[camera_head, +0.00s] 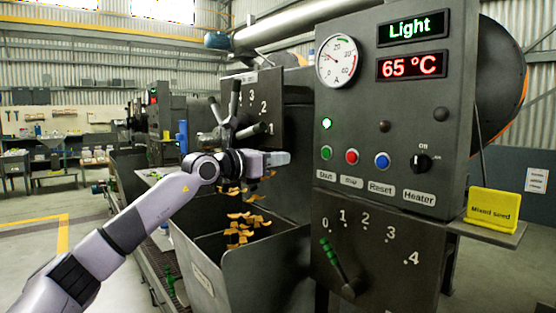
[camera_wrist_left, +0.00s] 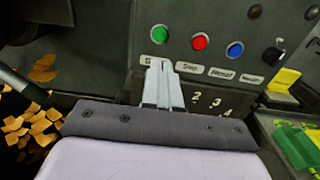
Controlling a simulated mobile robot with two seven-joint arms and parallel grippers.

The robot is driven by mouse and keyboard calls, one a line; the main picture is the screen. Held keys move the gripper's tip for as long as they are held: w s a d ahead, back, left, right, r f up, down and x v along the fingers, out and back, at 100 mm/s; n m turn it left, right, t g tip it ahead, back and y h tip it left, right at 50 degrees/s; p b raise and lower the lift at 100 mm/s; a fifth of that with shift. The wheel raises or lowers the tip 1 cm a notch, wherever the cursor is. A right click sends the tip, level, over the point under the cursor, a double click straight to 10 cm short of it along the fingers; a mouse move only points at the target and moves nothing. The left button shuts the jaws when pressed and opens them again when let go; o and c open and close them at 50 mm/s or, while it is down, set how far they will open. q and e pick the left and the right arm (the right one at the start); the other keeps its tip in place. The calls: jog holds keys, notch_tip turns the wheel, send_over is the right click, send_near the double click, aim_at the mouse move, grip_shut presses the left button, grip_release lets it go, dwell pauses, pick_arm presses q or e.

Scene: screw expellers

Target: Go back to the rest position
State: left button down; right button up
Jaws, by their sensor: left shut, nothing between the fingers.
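My left gripper (camera_head: 281,159) reaches in from the left and hangs over the dark bin in front of the machine. Its fingers are together and empty, pointing right, left of the green button (camera_head: 326,152). In the left wrist view the shut fingertips (camera_wrist_left: 162,68) appear just below the green button (camera_wrist_left: 160,34) and overlap the first label. I cannot tell from this view whether they touch the panel. My right gripper is in neither view.
The control panel (camera_head: 393,100) carries a gauge, a Light display, a 65 °C display, buttons and a Heater knob (camera_head: 421,162). Below is a green-handled lever (camera_head: 334,262). Orange-brown flakes (camera_head: 240,228) fall into the bin (camera_head: 222,285). A spoked handwheel (camera_head: 229,118) stands behind my left wrist. Open floor lies left.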

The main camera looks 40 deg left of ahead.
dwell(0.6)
pick_arm(q)
jog(key=s+d+f+n+h+p, duration=0.1)
jog(key=d+f+n+h, duration=0.2)
jog(key=d+f+n, duration=0.6)
jog(key=s+d+f+n+h, duration=0.1)
jog(key=d+f+n+h, duration=0.2)
jog(key=d+f, duration=1.15)
jog(key=s+d+f+n+g+y+p, duration=0.1)
jog(key=s+d+f+n+g+y, duration=0.2)
jog(key=s+f+n, duration=0.8)
jog(key=s+d+f+n+g+y+p, duration=0.1)
jog(key=s+d+f+n+g+y, duration=0.2)
jog(key=s+f+n, duration=0.9)
notch_tip(320, 180, down, 6)
jog(key=shift+s+d+r+g, duration=0.1)
jog(key=shift+s+d+g, duration=0.5)
jog(key=shift+s, duration=0.65)
